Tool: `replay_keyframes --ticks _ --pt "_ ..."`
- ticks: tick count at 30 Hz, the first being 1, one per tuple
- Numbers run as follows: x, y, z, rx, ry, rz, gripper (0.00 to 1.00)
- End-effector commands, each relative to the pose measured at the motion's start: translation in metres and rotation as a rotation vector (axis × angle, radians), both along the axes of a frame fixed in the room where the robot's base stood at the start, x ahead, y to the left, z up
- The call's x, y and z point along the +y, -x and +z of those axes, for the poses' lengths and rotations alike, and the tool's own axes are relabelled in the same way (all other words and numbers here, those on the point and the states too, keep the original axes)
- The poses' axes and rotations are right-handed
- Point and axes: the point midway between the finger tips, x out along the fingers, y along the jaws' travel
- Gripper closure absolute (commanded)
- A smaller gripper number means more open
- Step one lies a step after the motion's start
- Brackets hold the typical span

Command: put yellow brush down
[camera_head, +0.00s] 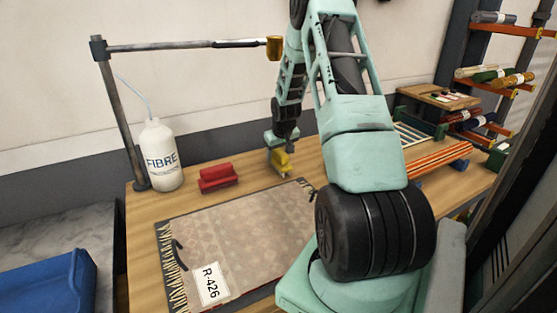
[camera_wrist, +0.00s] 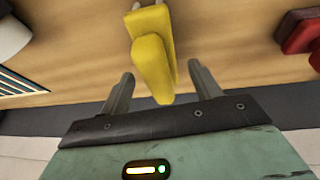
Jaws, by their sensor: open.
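The yellow brush (camera_head: 281,162) is at the back of the wooden table, right of the red brush-like block. In the wrist view the yellow brush (camera_wrist: 153,52) lies lengthwise, its near end between my two fingers. My gripper (camera_wrist: 158,85) is open, with a gap on each side of the brush. In the head view my gripper (camera_head: 279,150) is directly over the brush and partly covers it. The brush appears to rest on the table, though its underside is hard to see.
A red block (camera_head: 217,178) and a white FIBRE bottle (camera_head: 162,156) stand to the left. A patterned rug tagged R-426 (camera_head: 235,240) covers the front of the table (camera_head: 140,208). Slatted racks (camera_head: 428,158) are at right. A post with a horizontal arm (camera_head: 185,45) rises behind.

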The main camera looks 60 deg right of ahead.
Motion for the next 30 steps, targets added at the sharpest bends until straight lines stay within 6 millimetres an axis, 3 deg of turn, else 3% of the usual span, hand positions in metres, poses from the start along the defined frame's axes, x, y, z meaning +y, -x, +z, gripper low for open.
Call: replay_keyframes --ticks 9,20,22,23,26,29,30 --pt "0.014 0.016 0.056 -0.001 0.002 0.000 0.37" --pt "0.020 0.021 0.073 0.001 -0.001 0.001 0.37" --pt "0.029 0.016 0.074 0.000 -0.004 0.015 0.37" --pt "0.037 0.012 0.076 0.002 -0.008 0.028 0.37" --pt "0.086 -0.010 0.085 0.007 -0.029 0.104 0.37" --pt "0.169 -0.032 0.099 0.024 -0.063 0.227 0.37" --pt "0.208 -0.036 0.105 0.034 -0.078 0.284 0.37"
